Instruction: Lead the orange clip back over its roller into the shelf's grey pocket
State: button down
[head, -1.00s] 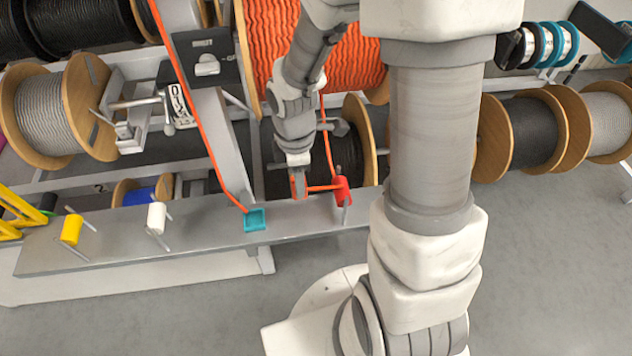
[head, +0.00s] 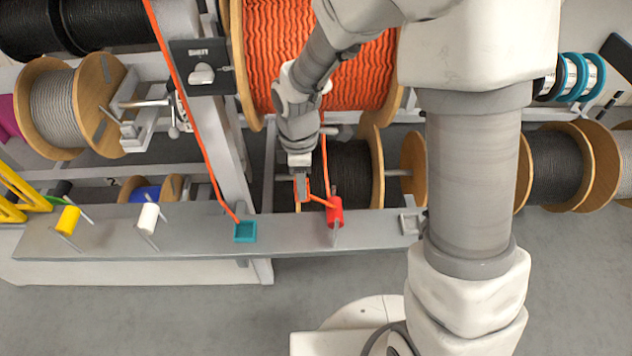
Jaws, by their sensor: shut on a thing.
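My gripper (head: 302,190) is shut on the orange clip (head: 307,188), which is mostly hidden by the fingers. It is at the shelf's back edge, left of the red roller (head: 335,211). An orange cord (head: 324,165) comes down from the big orange reel to the roller, and a short length runs from the roller up to my gripper. The grey pocket (head: 410,222) is on the grey shelf (head: 290,238), right of the roller and beside my arm; it looks empty. A teal pocket (head: 245,231) lies left of the roller, with another orange line ending at it.
A white roller (head: 148,220) and a yellow roller (head: 67,220) stand farther left on the shelf. A black cable reel (head: 350,170) is behind the gripper. The shelf between the red roller and the grey pocket is clear.

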jog(key=shift+d, duration=0.1)
jog(key=d+p, duration=0.1)
jog(key=d, duration=1.4)
jog(key=shift+p, duration=0.35)
jog(key=shift+a+m, duration=0.1)
jog(key=shift+m, duration=0.2)
